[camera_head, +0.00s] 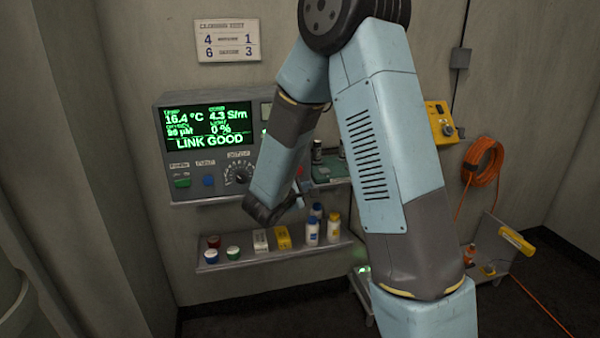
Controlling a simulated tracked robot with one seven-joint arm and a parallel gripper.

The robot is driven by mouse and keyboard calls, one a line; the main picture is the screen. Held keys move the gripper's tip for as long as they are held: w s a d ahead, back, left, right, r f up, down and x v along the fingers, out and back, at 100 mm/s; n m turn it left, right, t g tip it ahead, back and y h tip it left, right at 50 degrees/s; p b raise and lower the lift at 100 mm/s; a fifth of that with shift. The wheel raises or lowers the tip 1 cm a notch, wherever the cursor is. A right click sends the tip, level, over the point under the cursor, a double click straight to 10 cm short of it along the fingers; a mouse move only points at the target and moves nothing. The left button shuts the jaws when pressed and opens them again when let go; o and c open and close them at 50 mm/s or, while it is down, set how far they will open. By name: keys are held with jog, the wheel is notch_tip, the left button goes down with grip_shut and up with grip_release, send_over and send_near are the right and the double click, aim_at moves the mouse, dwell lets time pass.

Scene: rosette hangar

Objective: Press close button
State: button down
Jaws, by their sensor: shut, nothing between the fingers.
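A grey console on the wall (163,135) carries a screen with green text reading "LINK GOOD". Below the screen are a green button (182,183), a blue button (208,181) and a round dial (237,175). Their small labels are too blurred to read, so I cannot tell which button is the close button. My gripper (299,202) is shut and empty, below and right of the dial, apart from the green and blue buttons. My forearm hides the console's right part. A small red part (299,171) shows just above my gripper; I cannot tell what it is.
A shelf (215,268) below the console holds jars, boxes and bottles (312,231), close under my gripper. A green-topped unit (328,170) sits to the right, partly hidden. A yellow box (440,122) and coiled orange hose (483,160) hang on the right wall.

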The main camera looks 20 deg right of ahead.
jog(key=w, duration=0.7)
jog(key=shift+w, duration=0.15)
jog(key=shift+w, duration=0.15)
dwell(1.9)
jog(key=shift+w, duration=0.2)
jog(key=shift+w+r, duration=0.1)
jog(key=shift+w, duration=0.35)
dwell(0.9)
jog(key=shift+s, duration=0.85)
jog(key=shift+s, duration=2.5)
